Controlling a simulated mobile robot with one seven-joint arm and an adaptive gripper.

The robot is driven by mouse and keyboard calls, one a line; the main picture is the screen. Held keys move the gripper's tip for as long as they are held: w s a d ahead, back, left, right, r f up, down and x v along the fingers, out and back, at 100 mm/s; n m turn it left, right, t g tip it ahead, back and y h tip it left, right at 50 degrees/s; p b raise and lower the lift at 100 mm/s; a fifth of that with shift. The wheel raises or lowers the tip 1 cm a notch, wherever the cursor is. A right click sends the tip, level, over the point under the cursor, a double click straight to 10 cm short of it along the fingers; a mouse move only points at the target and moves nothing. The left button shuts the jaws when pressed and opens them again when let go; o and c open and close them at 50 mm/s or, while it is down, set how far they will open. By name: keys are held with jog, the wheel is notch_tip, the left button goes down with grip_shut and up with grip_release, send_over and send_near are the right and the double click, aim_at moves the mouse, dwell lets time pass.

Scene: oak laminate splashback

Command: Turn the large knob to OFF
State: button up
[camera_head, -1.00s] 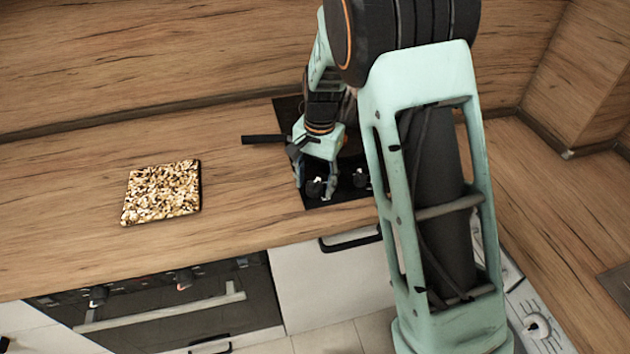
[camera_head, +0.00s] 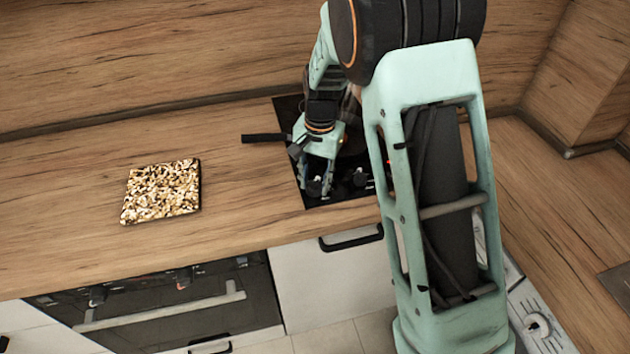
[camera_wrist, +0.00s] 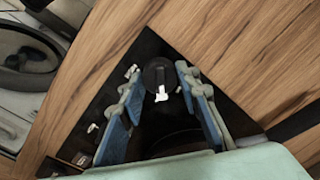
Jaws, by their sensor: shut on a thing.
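The large knob, round and black with a white pointer mark, is at the front left of the black cooktop (camera_head: 318,203). It shows in the head view (camera_head: 314,188) between my fingertips, partly hidden by them. In the wrist view the knob (camera_wrist: 159,72) sits between the ends of my two blue-grey fingers, its white mark pointing down the picture. My gripper (camera_head: 315,187), also in the wrist view (camera_wrist: 160,80), reaches down from above and is shut on the knob. I cannot read any OFF marking.
Smaller knobs with white marks line the cooktop's front edge, one of them (camera_head: 360,179) just right of my gripper. A pan's black handle (camera_head: 265,138) sticks out left behind my gripper. A speckled board (camera_head: 161,191) lies on the wooden counter; bare counter surrounds it.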

aim_at(318, 180)
jog(key=n+b, duration=0.1)
jog(key=n, duration=0.3)
jog(key=shift+w+n, duration=0.1)
jog(key=shift+n, duration=0.3)
jog(key=shift+n+b, duration=0.3)
jog(key=shift+n, duration=1.9)
jog(key=o, duration=1.2)
jog(key=shift+c, duration=0.2)
notch_tip(318, 180, up, 12)
jog(key=shift+w+d, duration=0.15)
jog(key=shift+d, duration=0.15)
